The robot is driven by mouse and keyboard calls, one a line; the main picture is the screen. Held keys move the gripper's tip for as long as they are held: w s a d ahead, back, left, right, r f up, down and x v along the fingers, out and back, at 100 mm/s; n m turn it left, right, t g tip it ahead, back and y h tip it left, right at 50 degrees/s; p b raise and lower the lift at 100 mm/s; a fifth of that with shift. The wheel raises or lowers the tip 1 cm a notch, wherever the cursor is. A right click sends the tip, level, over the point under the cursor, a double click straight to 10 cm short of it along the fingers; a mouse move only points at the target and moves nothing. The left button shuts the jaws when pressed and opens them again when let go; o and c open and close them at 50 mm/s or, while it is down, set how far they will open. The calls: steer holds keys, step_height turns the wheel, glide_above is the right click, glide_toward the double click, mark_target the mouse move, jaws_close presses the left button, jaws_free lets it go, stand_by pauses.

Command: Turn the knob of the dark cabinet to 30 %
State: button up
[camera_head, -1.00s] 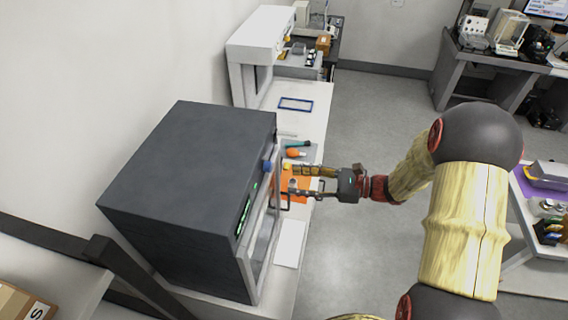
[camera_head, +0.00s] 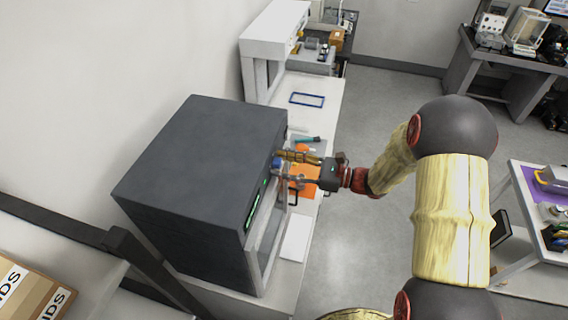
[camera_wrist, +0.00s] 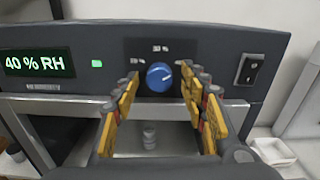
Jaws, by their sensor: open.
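The dark cabinet (camera_head: 205,165) stands on the long white table in the head view. In the wrist view its front panel (camera_wrist: 215,60) shows a display (camera_wrist: 38,64) reading 40 % RH. The blue knob (camera_wrist: 159,76) has a white pointer mark and sits on the panel under small labels. It also shows as a blue spot in the head view (camera_head: 277,163). My gripper (camera_wrist: 160,90) is open, with its yellow fingers on either side of the knob. In the wrist view a gap shows between the knob and each finger; whether the tips reach its depth is unclear.
A black rocker switch (camera_wrist: 249,70) is right of the knob. Below the panel is the cabinet's glazed door, with a small metal weight (camera_wrist: 149,138) visible. An orange mat (camera_head: 306,180) and a blue frame (camera_head: 307,100) lie on the white table.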

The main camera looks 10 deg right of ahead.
steer(key=shift+c, duration=0.6)
jaws_close()
steer(key=shift+b, duration=0.4)
steer(key=shift+f+n+b, duration=0.15)
steer(key=shift+n+b, duration=0.55)
steer(key=shift+b, duration=0.1)
steer(key=n+b, duration=0.8)
steer(key=b, duration=0.5)
steer(key=n+b, duration=0.2)
steer(key=b, duration=0.1)
steer(key=shift+b, duration=0.35)
steer(key=shift+r+n, duration=0.2)
steer(key=shift+n, duration=0.1)
